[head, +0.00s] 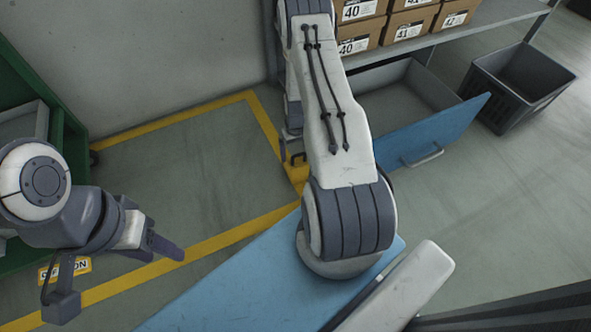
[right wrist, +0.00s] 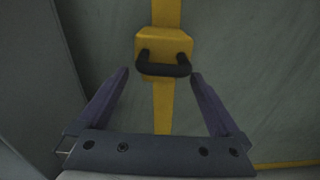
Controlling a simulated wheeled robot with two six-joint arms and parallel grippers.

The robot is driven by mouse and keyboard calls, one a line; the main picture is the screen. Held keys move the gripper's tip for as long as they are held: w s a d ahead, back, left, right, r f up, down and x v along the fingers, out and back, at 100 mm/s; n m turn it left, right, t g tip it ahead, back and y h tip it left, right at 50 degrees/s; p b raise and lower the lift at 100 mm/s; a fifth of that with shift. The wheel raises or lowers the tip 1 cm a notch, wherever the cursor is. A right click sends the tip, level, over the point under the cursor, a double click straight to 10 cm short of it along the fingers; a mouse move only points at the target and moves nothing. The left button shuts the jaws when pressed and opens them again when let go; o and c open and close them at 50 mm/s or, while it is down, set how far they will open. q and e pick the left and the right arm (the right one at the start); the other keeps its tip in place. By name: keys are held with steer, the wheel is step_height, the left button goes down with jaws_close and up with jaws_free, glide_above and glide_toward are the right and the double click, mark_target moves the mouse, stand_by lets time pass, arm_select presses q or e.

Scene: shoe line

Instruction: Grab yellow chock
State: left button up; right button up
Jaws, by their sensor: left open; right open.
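The yellow chock (right wrist: 164,42) sits on the floor in the right wrist view, on a yellow floor line, with its black handle (right wrist: 163,70) facing my camera. In the head view the chock (head: 297,174) shows small at the line's corner, partly hidden by my right arm. My right gripper (right wrist: 160,74) is open and empty. Its fingertips flank the handle in the picture; I cannot tell the depth between them, and I see no contact. My left gripper (head: 172,250) is open and empty at the lower left of the head view, away from the chock.
A blue-fronted open drawer (head: 440,135) stands right of my right arm, under a shelf (head: 450,35) with shoe boxes (head: 408,25). A dark crate (head: 520,85) is beyond it. A green cart (head: 70,140) stands at left. The floor inside the yellow lines is clear.

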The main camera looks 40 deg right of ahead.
step_height(320, 180, down, 4)
steer(key=b, duration=0.2)
steer(key=shift+a+b, duration=0.1)
steer(key=shift+b, duration=0.2)
steer(key=shift+r, duration=0.1)
steer(key=c, duration=1.5)
jaws_close()
steer(key=shift+r, duration=0.1)
